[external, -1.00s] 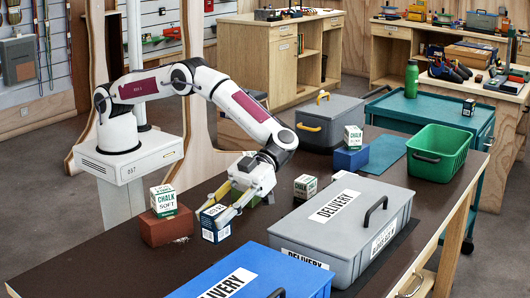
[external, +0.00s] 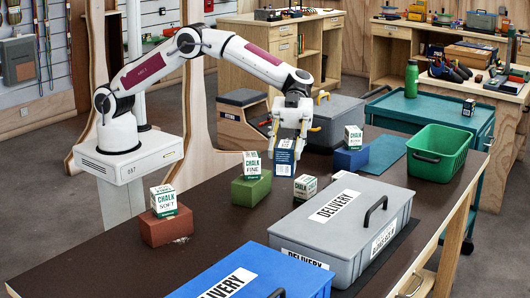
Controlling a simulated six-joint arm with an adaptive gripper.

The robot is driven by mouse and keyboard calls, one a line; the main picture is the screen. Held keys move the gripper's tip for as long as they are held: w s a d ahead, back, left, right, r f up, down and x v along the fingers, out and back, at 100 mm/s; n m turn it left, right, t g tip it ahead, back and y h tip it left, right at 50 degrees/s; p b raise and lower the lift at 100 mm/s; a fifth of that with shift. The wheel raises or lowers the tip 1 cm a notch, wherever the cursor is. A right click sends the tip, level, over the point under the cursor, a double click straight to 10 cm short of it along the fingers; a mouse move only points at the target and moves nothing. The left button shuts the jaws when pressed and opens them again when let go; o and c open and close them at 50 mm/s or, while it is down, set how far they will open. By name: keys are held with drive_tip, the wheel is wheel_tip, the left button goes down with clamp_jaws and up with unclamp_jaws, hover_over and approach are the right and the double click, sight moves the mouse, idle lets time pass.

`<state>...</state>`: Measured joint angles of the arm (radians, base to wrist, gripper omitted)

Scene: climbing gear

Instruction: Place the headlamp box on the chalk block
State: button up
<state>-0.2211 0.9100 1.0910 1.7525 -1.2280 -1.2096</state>
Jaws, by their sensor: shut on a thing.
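My gripper (external: 289,133) points down and is shut on a dark blue box with white print (external: 284,158), which seems to be the headlamp box. Its label is too small to read. The box hangs upright, seemingly above the table, between the green block and the blue block in the picture. White chalk boxes stand around it: "Chalk Fine" (external: 252,164) on a green block (external: 251,190), "Chalk Soft" (external: 164,201) on a red-brown block (external: 166,230), one (external: 353,136) on a blue block (external: 350,159), and one (external: 305,187) low on the table.
A grey lidded delivery crate (external: 300,228) and a blue one (external: 300,280) fill the table's front. A grey bin (external: 328,128) stands behind the blue block. A green basket (external: 440,152) is at the right.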

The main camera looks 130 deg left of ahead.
drive_tip(key=w+a+r+n+t+y, duration=0.1)
drive_tip(key=a+r+n+t+y, duration=0.2)
drive_tip(key=a, duration=0.6)
drive_tip(key=w+a+r+n+t+y, duration=0.15)
drive_tip(key=a+n+y, duration=0.25)
drive_tip(key=a, duration=0.5)
drive_tip(key=w+a+r+n+t+y, duration=0.1)
drive_tip(key=a+n+t+y, duration=0.25)
drive_tip(key=a, duration=0.55)
drive_tip(key=s+a+f+n+g+y, duration=0.1)
drive_tip(key=s+a+f+n+y, duration=0.5)
drive_tip(key=a+f, duration=0.6)
drive_tip(key=s+a+y, duration=0.2)
drive_tip(key=shift+s+a+f+n, duration=0.2)
drive_tip(key=shift+s+f+n, duration=0.1)
drive_tip(key=shift+n, duration=0.05)
drive_tip(key=shift+f, duration=0.1)
wheel_tip(320, 180, down, 6)
drive_tip(key=shift+f, duration=0.1)
